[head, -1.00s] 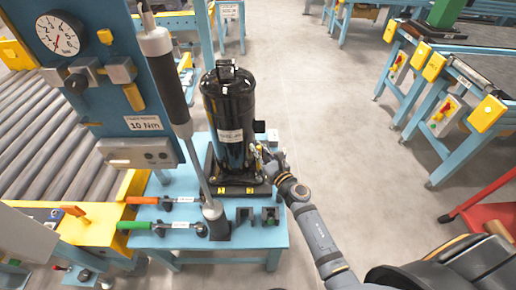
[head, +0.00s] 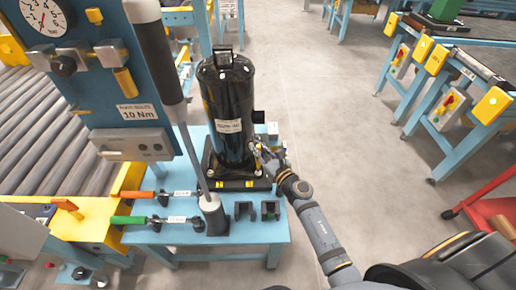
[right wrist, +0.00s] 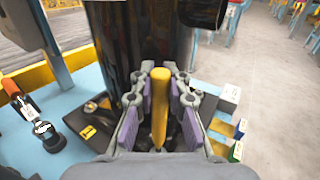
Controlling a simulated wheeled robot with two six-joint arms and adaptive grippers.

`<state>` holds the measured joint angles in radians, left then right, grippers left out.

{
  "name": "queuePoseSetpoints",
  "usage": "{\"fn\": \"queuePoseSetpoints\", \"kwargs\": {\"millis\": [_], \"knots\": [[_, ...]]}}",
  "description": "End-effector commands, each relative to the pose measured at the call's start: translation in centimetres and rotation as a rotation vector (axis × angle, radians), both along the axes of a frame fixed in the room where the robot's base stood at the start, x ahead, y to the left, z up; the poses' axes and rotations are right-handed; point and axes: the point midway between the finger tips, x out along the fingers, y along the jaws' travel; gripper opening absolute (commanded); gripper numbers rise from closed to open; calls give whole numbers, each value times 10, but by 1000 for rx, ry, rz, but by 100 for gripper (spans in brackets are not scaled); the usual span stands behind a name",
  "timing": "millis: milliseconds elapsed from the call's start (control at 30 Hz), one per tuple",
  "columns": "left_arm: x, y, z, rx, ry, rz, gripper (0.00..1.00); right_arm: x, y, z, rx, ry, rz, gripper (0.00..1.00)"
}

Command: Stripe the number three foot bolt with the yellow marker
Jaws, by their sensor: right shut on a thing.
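The black compressor (head: 228,105) stands upright on its foot plate on a blue table. My right gripper (head: 264,158) is at its right side, low down near the foot. In the right wrist view, my right gripper (right wrist: 160,95) is shut on the yellow marker (right wrist: 159,105), which points away from the camera beside the compressor body (right wrist: 130,45). A brass-coloured foot bolt (right wrist: 98,106) shows left of the fingers, near a yellow label (right wrist: 87,131). I cannot read its number. The fingers hide the marker's tip and part of the foot. My left gripper is out of view.
Orange-handled (head: 140,194) and green-handled (head: 128,220) tools lie at the table's left. A torque panel (head: 110,85) and a grey-black tool (head: 160,50) rise at left.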

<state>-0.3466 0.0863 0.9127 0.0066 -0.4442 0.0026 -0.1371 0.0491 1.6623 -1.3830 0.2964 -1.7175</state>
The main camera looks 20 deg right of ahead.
Motion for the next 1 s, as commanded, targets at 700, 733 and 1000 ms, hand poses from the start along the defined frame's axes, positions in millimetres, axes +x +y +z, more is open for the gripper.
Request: {"fn": "queuePoseSetpoints", "kwargs": {"millis": [700, 733, 1000], "knots": [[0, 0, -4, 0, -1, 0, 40, 0, 0, -4, 0, 0, 0, 0], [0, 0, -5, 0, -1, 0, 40, 0, 0, -4, 0, 0, 0, 0], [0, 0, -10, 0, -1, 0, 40, 0, 0, -10, 0, 0, 0, 0]]}}
